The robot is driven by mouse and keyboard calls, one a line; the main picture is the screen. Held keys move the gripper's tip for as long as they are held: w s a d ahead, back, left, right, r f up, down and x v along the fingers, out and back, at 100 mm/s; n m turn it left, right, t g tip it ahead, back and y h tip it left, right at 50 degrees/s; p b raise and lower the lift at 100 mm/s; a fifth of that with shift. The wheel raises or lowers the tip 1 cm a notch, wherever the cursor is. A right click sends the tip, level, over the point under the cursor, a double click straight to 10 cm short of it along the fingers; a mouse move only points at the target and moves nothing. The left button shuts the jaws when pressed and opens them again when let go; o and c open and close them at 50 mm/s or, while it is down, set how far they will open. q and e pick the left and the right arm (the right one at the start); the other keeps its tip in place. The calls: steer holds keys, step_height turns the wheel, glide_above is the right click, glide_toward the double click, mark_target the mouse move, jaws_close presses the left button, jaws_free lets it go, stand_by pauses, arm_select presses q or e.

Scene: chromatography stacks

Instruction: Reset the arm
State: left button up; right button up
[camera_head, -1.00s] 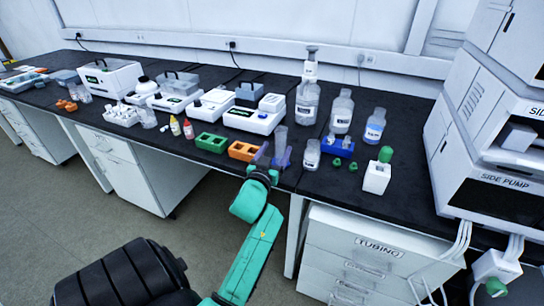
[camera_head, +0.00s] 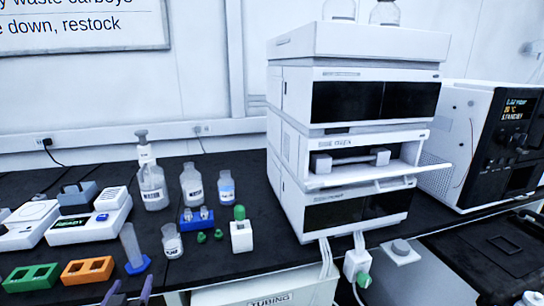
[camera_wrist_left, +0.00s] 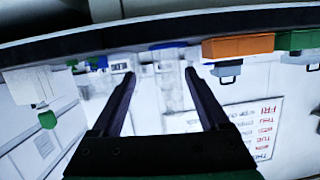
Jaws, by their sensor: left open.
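My left gripper (camera_head: 128,294) shows at the bottom edge of the head view, only its two dark purple fingertips in frame. The fingers are apart with nothing between them. They are at the front edge of the black bench, just below the clear cylinder with a blue base (camera_head: 134,255). In the left wrist view my left gripper (camera_wrist_left: 158,68) is open and empty, and the scene looks upside down. The rest of the left arm is out of the head view. My right gripper is not in view.
The white chromatography stack (camera_head: 350,145) stands on the bench, with a dark-fronted instrument (camera_head: 490,145) right of it.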

arm_select(q)
steer(key=s+d+f+m+g+h, duration=0.6)
steer(key=s+d+f+g, duration=0.5)
steer(key=s+d, duration=0.35)
steer(key=s+f+p, duration=0.2)
steer(key=f+p, duration=0.1)
steer(key=f, duration=0.7)
steer(key=s+f+p, duration=0.2)
steer(key=f+p, duration=0.1)
steer(key=f, duration=0.7)
steer(key=s+a+f+p, duration=0.1)
steer(key=s+f, duration=0.4)
steer(key=s, duration=0.3)
steer(key=s+a+f+g+p, duration=0.1)
steer(key=s+f, duration=0.3)
steer(key=s, duration=0.4)
steer(key=shift+a+f+m+g+p, duration=0.3)
steer(key=shift+a+f+p, duration=0.05)
steer(key=shift+a+p, duration=0.35)
